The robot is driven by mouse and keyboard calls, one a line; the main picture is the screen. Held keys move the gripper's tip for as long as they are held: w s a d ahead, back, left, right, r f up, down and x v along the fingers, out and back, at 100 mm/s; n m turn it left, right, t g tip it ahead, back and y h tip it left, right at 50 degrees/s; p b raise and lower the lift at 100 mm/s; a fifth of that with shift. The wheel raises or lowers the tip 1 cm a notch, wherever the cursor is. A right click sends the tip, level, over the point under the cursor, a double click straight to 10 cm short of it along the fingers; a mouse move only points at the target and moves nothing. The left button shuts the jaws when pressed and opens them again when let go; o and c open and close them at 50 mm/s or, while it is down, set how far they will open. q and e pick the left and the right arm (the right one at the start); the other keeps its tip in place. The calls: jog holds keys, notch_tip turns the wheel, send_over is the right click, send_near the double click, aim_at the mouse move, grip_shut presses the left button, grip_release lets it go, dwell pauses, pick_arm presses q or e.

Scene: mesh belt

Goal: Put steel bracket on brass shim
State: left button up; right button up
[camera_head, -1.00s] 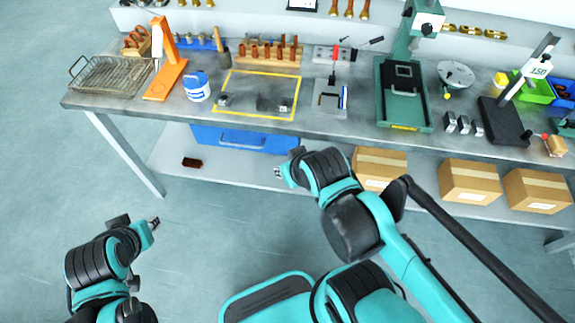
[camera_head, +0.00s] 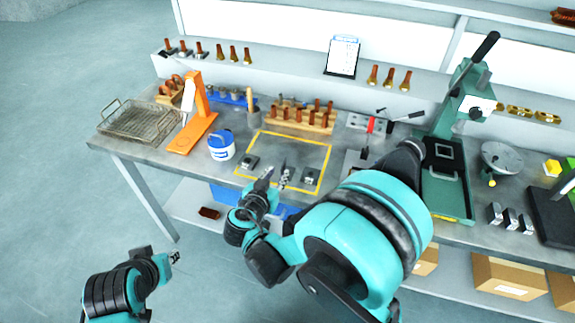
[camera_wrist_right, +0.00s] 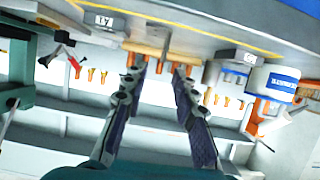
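Two small grey metal pieces sit inside a yellow-taped rectangle (camera_head: 327,160) on the bench, one at the left (camera_head: 249,162) and one at the right (camera_head: 311,176). I cannot tell which is the steel bracket, and I cannot pick out the brass shim. In the wrist view a grey block marked 17 (camera_wrist_right: 105,20) and another grey block (camera_wrist_right: 236,55) lie on either side of my fingers. My right gripper (camera_head: 276,178) is open and empty at the rectangle's front edge, between the two pieces; its spread fingers show in the wrist view (camera_wrist_right: 160,82). My left gripper (camera_head: 173,257) is off the bench, too small to judge.
A blue-and-white tub (camera_head: 221,146) and an orange stand (camera_head: 197,118) are left of the rectangle. A wooden rack of copper-coloured pegs (camera_head: 300,119) stands behind it. A green press (camera_head: 447,170) and several metal blocks (camera_head: 510,217) are to the right.

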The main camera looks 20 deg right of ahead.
jog(key=shift+w+a+f, duration=0.1)
jog(key=shift+w, duration=0.15)
jog(key=b+x, duration=0.2)
jog(key=x, duration=0.4)
jog(key=shift+w+f+b, duration=0.1)
jog(key=shift+f+b, duration=0.15)
jog(key=shift+b, duration=0.15)
jog(key=shift+w+d+f, duration=0.15)
jog(key=shift+w+d, duration=0.25)
jog(key=shift+w, duration=0.05)
grip_shut()
